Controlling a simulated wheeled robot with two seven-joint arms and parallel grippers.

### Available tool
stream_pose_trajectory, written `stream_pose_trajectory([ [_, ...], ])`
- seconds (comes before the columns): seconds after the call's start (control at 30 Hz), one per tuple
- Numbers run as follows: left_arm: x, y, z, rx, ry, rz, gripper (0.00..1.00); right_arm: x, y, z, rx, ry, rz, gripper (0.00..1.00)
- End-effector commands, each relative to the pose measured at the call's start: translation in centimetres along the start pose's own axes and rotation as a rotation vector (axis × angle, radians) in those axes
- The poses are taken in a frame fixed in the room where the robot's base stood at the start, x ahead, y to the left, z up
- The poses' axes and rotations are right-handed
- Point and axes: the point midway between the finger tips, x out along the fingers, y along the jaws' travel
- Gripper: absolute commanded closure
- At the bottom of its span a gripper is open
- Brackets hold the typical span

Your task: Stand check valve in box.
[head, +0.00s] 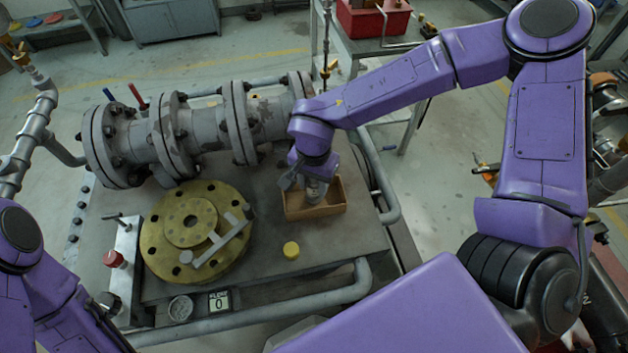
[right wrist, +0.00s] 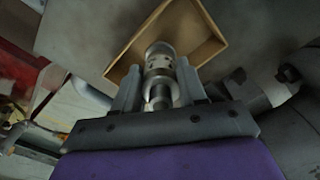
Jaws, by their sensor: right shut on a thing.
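The check valve (right wrist: 160,68) is a short grey metal cylinder with small holes around its collar. My right gripper (right wrist: 158,88) is shut on it, with one finger on each side. In the head view the valve (head: 313,191) shows below my right wrist, at the open wooden box (head: 327,209). The box's rim (right wrist: 212,24) also shows in the right wrist view, behind the valve. I cannot tell whether the valve touches the box floor. My left gripper is not in view; only part of my left arm shows at the lower left.
A large flanged grey pipe (head: 200,134) runs along the back of the bench. A yellow round flange (head: 160,250) with a grey T-shaped tool (head: 216,243) lies left of the box. Bare bench top lies around the cap.

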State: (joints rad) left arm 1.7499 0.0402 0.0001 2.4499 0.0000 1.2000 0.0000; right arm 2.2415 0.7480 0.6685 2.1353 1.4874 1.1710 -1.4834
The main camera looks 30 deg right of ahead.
Motion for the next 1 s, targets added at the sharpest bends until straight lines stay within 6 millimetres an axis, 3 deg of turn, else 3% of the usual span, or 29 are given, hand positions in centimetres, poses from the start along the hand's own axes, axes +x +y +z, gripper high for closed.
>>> stream_pose_trajectory([
  [0.13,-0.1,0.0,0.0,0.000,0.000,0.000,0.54,0.2,0.0,0.0,0.000,0.000,-0.001,1.00],
  [0.17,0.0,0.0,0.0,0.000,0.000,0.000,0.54,0.3,0.0,0.0,0.000,0.000,0.000,0.49],
  [0.2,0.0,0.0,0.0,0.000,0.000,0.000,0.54,0.2,0.0,0.0,0.000,0.001,0.000,0.36],
  [0.57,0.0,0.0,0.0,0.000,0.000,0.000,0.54,-0.4,-0.1,0.0,0.001,0.001,-0.001,0.35],
  [1.0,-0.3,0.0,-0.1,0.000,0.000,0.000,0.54,-10.4,-0.1,0.0,0.001,0.002,-0.003,0.35],
])
